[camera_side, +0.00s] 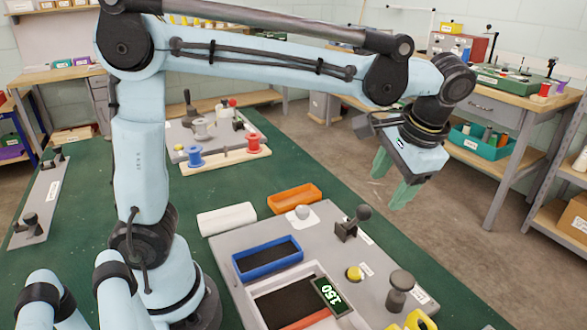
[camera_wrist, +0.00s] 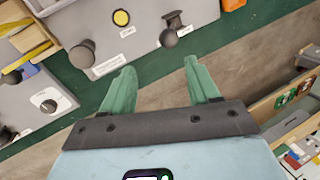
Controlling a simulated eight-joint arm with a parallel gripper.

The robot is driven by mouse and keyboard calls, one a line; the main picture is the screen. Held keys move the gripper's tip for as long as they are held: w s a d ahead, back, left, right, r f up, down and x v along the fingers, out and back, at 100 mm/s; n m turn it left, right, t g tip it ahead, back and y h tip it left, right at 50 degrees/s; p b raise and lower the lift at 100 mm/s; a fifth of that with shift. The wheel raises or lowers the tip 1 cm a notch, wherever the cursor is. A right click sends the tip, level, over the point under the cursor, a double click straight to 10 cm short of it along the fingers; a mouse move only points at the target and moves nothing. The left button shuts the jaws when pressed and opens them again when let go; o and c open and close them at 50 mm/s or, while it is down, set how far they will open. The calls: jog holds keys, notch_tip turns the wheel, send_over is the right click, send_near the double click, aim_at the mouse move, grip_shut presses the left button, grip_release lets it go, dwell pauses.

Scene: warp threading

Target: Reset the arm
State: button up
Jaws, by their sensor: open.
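My gripper (camera_side: 392,178) has green fingers and hangs from my light blue arm, high beyond the right edge of the green table. In the wrist view, my gripper (camera_wrist: 158,82) is open, with its two fingers wide apart and nothing between them. Below the fingers lie the table's edge and the brown floor.
A grey panel (camera_side: 222,252) on the green table (camera_side: 420,262) carries a blue tray (camera_side: 268,258), a lit display (camera_side: 332,296), a yellow button (camera_side: 354,273) and dark knobs. An orange tray (camera_side: 294,198) and a white roll (camera_side: 227,219) lie behind. Workbenches stand at the back right.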

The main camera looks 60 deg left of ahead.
jog(key=shift+v, duration=0.8)
jog(key=s+a+f+n+t+h, duration=0.2)
jog(key=s+a+f+t+h, duration=0.1)
jog(key=s+a+f+t, duration=0.3)
jog(key=shift+s+a+f+t+h, duration=0.45)
jog(key=shift+s+a, duration=0.45)
jog(key=shift+s, duration=0.3)
